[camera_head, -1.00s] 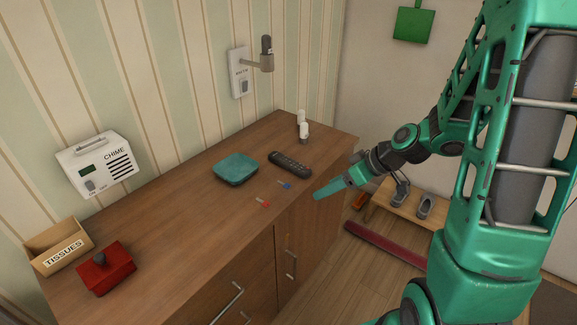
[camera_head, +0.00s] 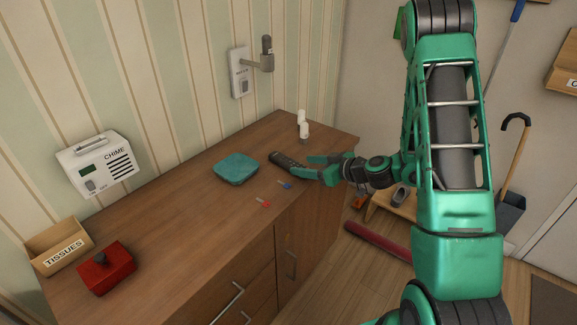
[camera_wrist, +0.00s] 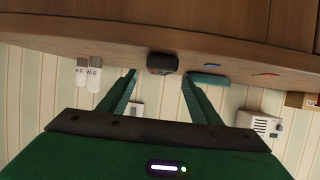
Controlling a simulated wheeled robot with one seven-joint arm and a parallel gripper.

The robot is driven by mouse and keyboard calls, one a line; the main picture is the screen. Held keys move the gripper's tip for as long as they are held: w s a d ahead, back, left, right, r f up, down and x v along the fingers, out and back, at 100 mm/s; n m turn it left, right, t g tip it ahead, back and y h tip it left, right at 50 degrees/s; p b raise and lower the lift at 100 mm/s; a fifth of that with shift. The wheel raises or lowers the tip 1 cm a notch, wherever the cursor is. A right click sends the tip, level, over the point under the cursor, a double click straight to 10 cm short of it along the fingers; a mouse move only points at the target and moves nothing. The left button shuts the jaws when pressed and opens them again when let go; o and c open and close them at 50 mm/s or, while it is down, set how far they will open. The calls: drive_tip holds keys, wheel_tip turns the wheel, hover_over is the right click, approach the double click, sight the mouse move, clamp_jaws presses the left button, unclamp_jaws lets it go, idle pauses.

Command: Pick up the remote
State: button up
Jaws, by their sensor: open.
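In the wrist view the end of the remote (camera_wrist: 162,63) shows between and beyond the two open fingertips (camera_wrist: 158,74). Nothing is held. I cannot tell whether a finger touches the remote.
Small blue (camera_head: 285,185) and red (camera_head: 263,203) items lie in front. A red box (camera_head: 106,268) and tissue box (camera_head: 60,246) are at the far left.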

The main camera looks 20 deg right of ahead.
sight(291, 162)
drive_tip(key=shift+r+x, duration=0.15)
drive_tip(key=shift+x, duration=1.35)
drive_tip(key=shift+r+x, duration=0.1)
drive_tip(key=shift+x, duration=1.45)
drive_tip(key=shift+w, duration=0.1)
drive_tip(key=shift+c, duration=0.6)
drive_tip(key=c, duration=1.1)
